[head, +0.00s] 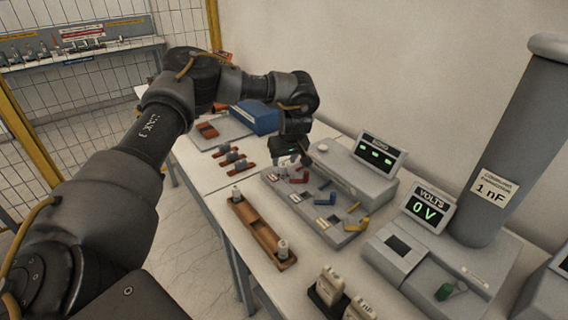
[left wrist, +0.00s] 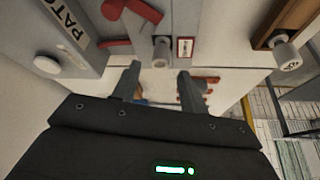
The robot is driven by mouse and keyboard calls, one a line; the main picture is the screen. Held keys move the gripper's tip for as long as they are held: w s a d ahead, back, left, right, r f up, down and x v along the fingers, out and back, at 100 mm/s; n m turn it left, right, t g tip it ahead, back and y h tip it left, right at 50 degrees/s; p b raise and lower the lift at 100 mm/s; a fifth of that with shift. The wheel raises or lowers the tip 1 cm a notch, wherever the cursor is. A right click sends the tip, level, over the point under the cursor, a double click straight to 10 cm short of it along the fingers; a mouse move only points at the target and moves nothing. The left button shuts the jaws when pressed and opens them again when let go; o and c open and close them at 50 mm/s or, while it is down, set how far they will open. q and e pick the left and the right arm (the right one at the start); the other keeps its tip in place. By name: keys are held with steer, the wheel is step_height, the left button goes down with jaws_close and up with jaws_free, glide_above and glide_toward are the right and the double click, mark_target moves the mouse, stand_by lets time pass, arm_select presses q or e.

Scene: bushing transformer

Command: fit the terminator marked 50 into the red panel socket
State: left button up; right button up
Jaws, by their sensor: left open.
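The grey panel (head: 325,215) carries red, blue and yellow levers. My left gripper (head: 290,165) hangs over the panel's far left end, by the red lever (head: 299,178). In the left wrist view the gripper (left wrist: 160,72) is open, with a short grey cylinder (left wrist: 162,50) just beyond and between its fingertips. I cannot tell whether this is a bare socket or a seated terminator. A red-bordered label (left wrist: 185,47) is beside it. My right gripper is out of view.
A grey console with a green display (head: 380,155) stands behind the panel. A meter reading 0 V (head: 428,208) and a tall grey column (head: 510,140) stand to the right. Red-and-grey parts (head: 230,158) and a blue box (head: 258,117) lie beyond. Pale blocks (head: 331,285) stand in front.

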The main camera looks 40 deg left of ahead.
arm_select(q)
steer(key=v, duration=1)
steer(key=shift+b, duration=0.35)
